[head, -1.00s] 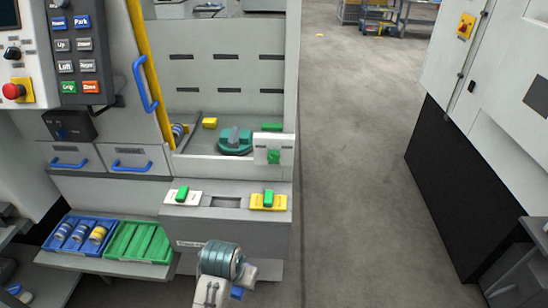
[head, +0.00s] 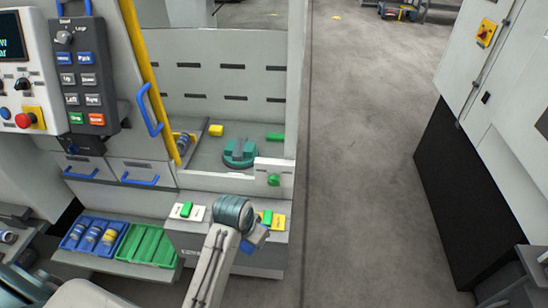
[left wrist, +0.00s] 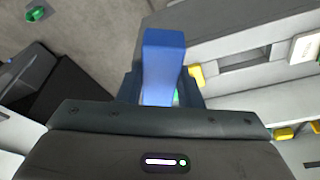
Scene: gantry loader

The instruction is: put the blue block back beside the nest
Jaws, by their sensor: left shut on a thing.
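The blue block (left wrist: 164,60) stands out between the fingers of my left gripper (left wrist: 162,92) in the left wrist view. In the head view a small blue part of it (head: 262,238) shows beyond the wrist of my left gripper (head: 250,243), in front of the ledge. The gripper is shut on the block. A teal round fixture (head: 240,152) with a grey piece on it sits inside the machine; I cannot tell if this is the nest. A dark recess (left wrist: 245,58) shows in the ledge in the left wrist view. My right gripper is not in view.
The ledge (head: 190,240) carries a white plate (head: 187,211) and a yellow plate (head: 279,221), each with a green block. A blue tray (head: 72,238) and a green tray (head: 150,246) stand left. The floor to the right (head: 360,180) is clear.

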